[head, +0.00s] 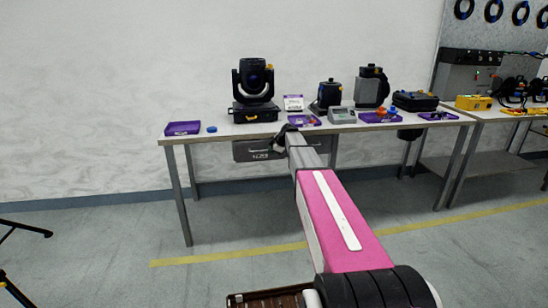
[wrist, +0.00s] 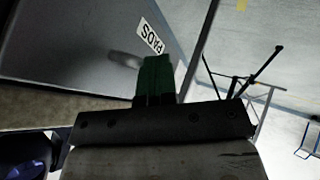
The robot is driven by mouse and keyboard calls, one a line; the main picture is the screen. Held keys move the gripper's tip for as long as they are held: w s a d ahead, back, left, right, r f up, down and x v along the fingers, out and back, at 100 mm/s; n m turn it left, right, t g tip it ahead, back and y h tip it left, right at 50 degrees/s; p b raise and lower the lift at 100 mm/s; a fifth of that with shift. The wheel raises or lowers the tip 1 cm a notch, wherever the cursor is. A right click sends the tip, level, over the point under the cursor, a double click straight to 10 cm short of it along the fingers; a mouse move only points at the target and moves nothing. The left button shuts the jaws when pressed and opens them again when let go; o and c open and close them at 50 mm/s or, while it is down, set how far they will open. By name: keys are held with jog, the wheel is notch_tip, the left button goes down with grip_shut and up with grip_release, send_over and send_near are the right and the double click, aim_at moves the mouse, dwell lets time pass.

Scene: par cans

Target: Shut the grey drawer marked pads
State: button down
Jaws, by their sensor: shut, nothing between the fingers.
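The grey drawer (head: 250,151) hangs under the front edge of the long table, left of its middle in the head view. In the wrist view its front (wrist: 85,40) fills the upper left, with a white label reading PADS (wrist: 151,36) turned upside down and a blurred handle beside it. My gripper (head: 284,139) is at the right part of the drawer front in the head view and hides some of it. In the wrist view my gripper (wrist: 155,62) is shut and empty, its fingers over the front close to the label. I cannot tell whether they touch, or how far the drawer stands out.
The table (head: 222,133) carries a black moving-head light (head: 254,85), purple trays (head: 183,128) and other gear. A second table stands at the right. A dark tripod leg (head: 25,229) shows at the left. The floor before the table's left part is clear.

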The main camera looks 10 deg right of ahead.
jog(key=shift+w, duration=1.3)
jog(key=shift+w, duration=0.1)
